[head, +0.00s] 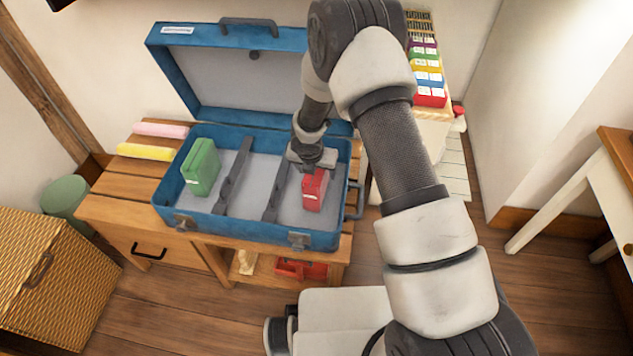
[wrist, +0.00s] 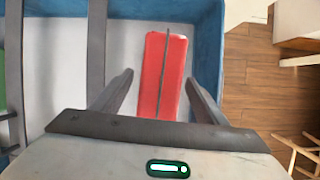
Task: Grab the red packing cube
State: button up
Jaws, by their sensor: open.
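The red packing cube (head: 314,189) stands in the right compartment of the open blue suitcase (head: 262,239). In the wrist view the red packing cube (wrist: 172,75) shows its narrow top with a dark line along it. My gripper (head: 311,165) is above the cube in the head view and hides part of it. In the wrist view my gripper (wrist: 160,90) is open, with one finger on each side of the cube's near end. Whether the fingers touch the cube cannot be told. A green packing cube (head: 201,167) stands in the left compartment.
Grey dividers (head: 234,174) split the suitcase, which rests on a wooden bench (head: 120,205). Pink (head: 160,130) and yellow (head: 145,152) rolls lie left of it. A wicker basket (head: 50,275) stands at left. A red item (head: 300,269) sits on the lower shelf.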

jog(key=shift+f, duration=0.25)
dwell(0.3)
grip_shut()
dwell(0.5)
